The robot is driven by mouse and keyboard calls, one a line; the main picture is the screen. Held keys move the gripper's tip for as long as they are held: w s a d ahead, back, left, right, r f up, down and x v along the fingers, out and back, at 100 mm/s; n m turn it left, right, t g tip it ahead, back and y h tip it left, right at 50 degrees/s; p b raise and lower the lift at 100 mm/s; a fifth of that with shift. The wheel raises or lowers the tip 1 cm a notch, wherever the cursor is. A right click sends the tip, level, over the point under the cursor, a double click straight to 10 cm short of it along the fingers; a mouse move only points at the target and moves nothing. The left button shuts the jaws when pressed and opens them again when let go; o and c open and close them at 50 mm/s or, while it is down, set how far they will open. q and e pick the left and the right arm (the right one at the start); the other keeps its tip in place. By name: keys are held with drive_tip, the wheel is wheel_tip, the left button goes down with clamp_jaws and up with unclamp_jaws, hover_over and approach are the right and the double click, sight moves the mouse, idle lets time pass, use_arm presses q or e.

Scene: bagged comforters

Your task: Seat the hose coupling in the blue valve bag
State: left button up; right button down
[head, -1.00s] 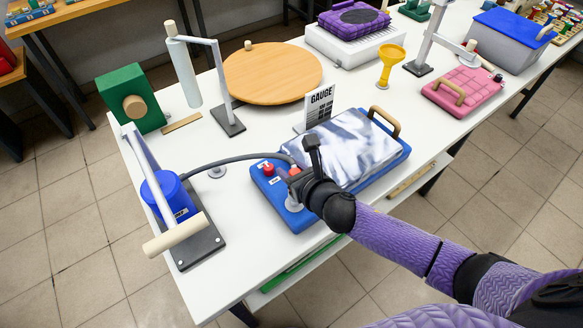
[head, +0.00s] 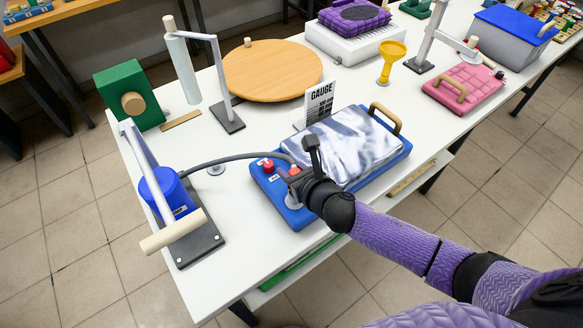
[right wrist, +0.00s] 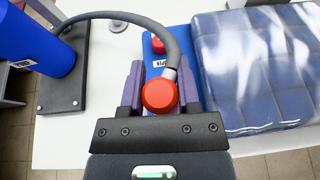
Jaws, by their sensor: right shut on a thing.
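The blue valve bag (head: 400,158) lies flat on the white table, its quilted fill under shiny clear film, which also shows in the right wrist view (right wrist: 262,70). A red knob (head: 267,166) stands on its near-left end. My right gripper (right wrist: 160,88) is over that end, shut on the red hose coupling (right wrist: 160,95). The grey hose (head: 232,155) curves from the coupling left to a blue cylinder (head: 165,195). The valve under the coupling is hidden by my gripper, and I cannot tell whether the coupling touches it. My left gripper is out of view.
A pump stand with a pale roller handle (head: 172,232) is at the left. A GAUGE card (head: 319,102) stands behind the bag. A round wooden board (head: 272,72) and a yellow funnel (head: 391,62) are farther back.

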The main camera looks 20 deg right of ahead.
drive_tip(key=shift+f, duration=0.25)
drive_tip(key=shift+f+b, duration=0.3)
drive_tip(key=shift+b, duration=0.1)
drive_tip(key=shift+f, duration=0.2)
drive_tip(key=shift+f+b, duration=0.25)
drive_tip(key=shift+b, duration=0.1)
drive_tip(key=shift+c, duration=1.2)
unclamp_jaws()
drive_tip(key=shift+o, duration=1.2)
